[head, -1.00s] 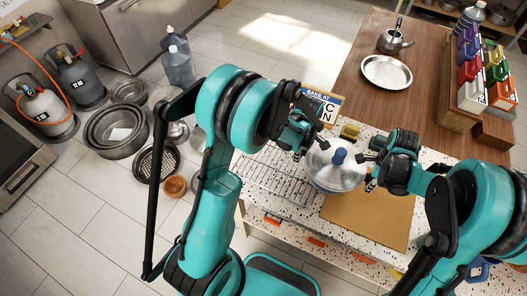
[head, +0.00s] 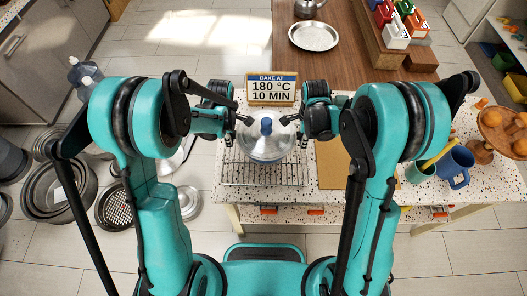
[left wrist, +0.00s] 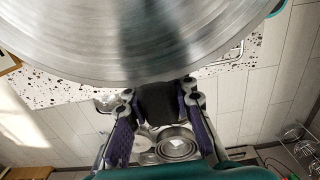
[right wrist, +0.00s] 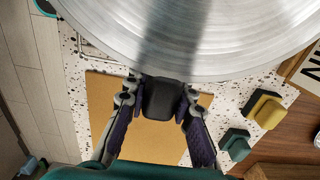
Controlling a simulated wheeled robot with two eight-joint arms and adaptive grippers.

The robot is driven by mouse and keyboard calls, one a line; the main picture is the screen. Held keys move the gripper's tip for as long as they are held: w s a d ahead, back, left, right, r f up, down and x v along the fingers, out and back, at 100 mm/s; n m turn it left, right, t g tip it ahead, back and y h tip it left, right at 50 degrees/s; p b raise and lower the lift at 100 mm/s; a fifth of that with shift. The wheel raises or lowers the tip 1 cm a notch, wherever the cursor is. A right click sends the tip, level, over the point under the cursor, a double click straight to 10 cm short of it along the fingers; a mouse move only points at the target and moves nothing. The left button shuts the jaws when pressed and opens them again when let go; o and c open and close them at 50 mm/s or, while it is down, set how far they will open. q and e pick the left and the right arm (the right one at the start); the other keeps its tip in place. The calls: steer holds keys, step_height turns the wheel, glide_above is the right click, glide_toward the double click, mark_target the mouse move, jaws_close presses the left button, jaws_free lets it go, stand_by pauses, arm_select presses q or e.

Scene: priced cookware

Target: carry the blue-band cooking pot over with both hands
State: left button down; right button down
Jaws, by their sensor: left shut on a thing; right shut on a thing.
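The cooking pot (head: 266,147) is silver with a lid and a blue knob; I cannot make out its band. It is over the wire rack (head: 240,172) on the speckled counter; I cannot tell whether it touches the rack. My left gripper (head: 241,121) is shut on its left handle, and the dark handle shows between the fingers in the left wrist view (left wrist: 158,101). My right gripper (head: 290,121) is shut on its right handle, which shows in the right wrist view (right wrist: 163,98). The pot looks about level.
A sign (head: 271,89) reading "BAKE AT 180 °C 10 MIN" stands just behind the pot. A brown board (head: 340,165) lies bare to the right. A blue mug (head: 455,167) stands further right. Yellow and green blocks (right wrist: 266,110) show in the right wrist view.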

arm_select(q)
steer(key=shift+a+f, duration=0.1)
arm_select(e)
steer(key=shift+a, duration=0.15)
